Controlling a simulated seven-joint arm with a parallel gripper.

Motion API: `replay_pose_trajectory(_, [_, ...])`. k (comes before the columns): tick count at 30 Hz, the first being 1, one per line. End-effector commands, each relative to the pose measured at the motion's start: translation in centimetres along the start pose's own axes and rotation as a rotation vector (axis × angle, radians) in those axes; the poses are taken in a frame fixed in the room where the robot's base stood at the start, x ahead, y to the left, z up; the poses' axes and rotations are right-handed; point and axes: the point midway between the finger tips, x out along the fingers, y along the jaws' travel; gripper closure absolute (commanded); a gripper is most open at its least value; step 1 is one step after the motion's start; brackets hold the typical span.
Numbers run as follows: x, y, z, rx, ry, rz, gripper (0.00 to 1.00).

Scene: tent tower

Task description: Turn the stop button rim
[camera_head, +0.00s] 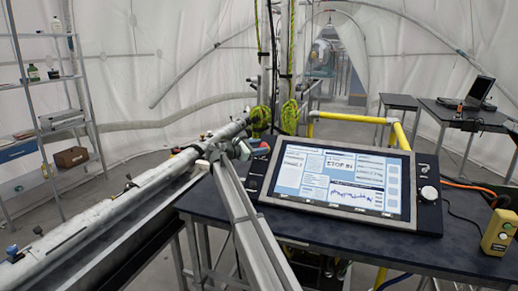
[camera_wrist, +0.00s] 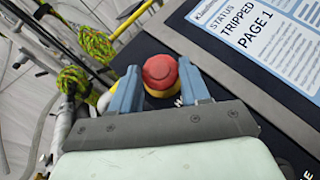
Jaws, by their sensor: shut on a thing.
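The stop button (camera_wrist: 159,70) has a red round cap over a yellow base. In the wrist view it sits at the edge of the dark panel, between the two blue-grey fingers of my gripper (camera_wrist: 160,80). The fingers are shut on it, one on each side. In the head view my gripper (camera_head: 252,149) is at the left end of the console (camera_head: 428,205), and my arm and gripper mostly hide the button.
The console's lit screen (camera_head: 345,182) stands right of my gripper, on a dark table (camera_head: 330,240). A yellow box with buttons (camera_head: 499,232) is at the far right.

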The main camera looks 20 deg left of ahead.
Motion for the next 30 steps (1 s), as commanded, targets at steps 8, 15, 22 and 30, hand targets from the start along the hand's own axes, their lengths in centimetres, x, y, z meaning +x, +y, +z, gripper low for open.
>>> replay_pose_trajectory(8, [0.12, 0.17, -0.03, 0.036, 0.001, -0.051, 0.85])
replay_pose_trajectory(15, [0.12, 0.11, -0.03, 0.039, 0.001, -0.056, 0.85])
replay_pose_trajectory(22, [0.12, 0.11, -0.04, 0.039, 0.001, -0.055, 0.48])
replay_pose_trajectory(30, [0.07, 0.13, -0.03, 0.038, 0.001, -0.055, 0.28])
